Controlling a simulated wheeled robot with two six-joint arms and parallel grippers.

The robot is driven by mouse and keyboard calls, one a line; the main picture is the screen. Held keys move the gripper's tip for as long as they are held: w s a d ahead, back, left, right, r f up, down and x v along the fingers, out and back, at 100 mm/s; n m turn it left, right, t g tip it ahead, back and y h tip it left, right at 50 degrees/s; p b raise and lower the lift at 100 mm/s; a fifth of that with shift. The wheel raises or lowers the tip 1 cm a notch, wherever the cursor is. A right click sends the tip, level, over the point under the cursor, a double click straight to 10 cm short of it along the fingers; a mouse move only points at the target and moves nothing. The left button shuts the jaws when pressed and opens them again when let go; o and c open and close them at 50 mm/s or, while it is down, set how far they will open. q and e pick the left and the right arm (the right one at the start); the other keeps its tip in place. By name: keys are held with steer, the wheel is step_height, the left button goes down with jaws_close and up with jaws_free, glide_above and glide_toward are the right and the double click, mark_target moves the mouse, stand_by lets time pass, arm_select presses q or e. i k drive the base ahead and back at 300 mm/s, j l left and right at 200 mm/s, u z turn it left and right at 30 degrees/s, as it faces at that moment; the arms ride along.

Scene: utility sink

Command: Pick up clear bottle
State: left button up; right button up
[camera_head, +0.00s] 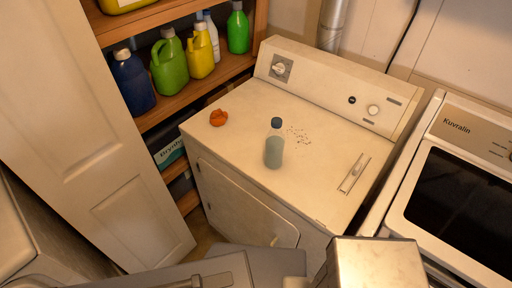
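The clear bottle (274,151) stands upright on the top of a cream-white dryer (236,146), near the middle. It has a dark blue cap and pale, greyish-blue contents. Nothing is touching it. Neither of my grippers can be made out; only grey and metallic parts, which look like my own body, show along the bottom edge.
Shelves (205,83) with several detergent jugs stand at left, beside a white door (110,140). Another appliance (460,190) stands at right. Above the bottle is free room.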

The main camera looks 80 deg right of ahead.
mark_target(275, 140)
steer(key=z, duration=3.1)
steer(key=k, duration=0.4)
steer(key=i+j, duration=0.1)
steer(key=i, duration=0.4)
steer(key=l+z, duration=0.05)
